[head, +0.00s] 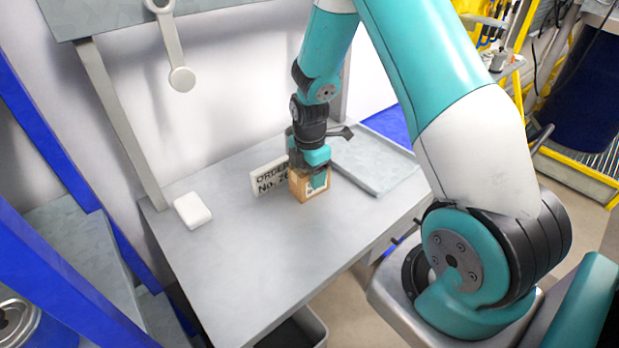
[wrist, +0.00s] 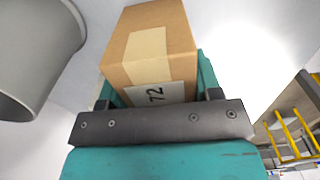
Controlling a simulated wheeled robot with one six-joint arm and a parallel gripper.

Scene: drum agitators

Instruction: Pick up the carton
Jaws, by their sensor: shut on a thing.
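The carton (head: 299,185) is a small brown cardboard box with tape and a white label. In the head view it is at the back of the grey table, under my gripper (head: 312,179). My gripper is shut on the carton. In the wrist view the carton (wrist: 152,48) sits between the teal fingers, with its label marked "72" facing the camera. The fingers hide part of its sides. I cannot tell whether its base touches the table.
An "ORDER No." sign (head: 268,178) stands just left of the carton. A white block (head: 192,210) lies at the table's left, and a grey tray (head: 375,165) at its right. The table's front (head: 240,270) is clear. A grey cylindrical thing (wrist: 35,50) is at the wrist view's upper left.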

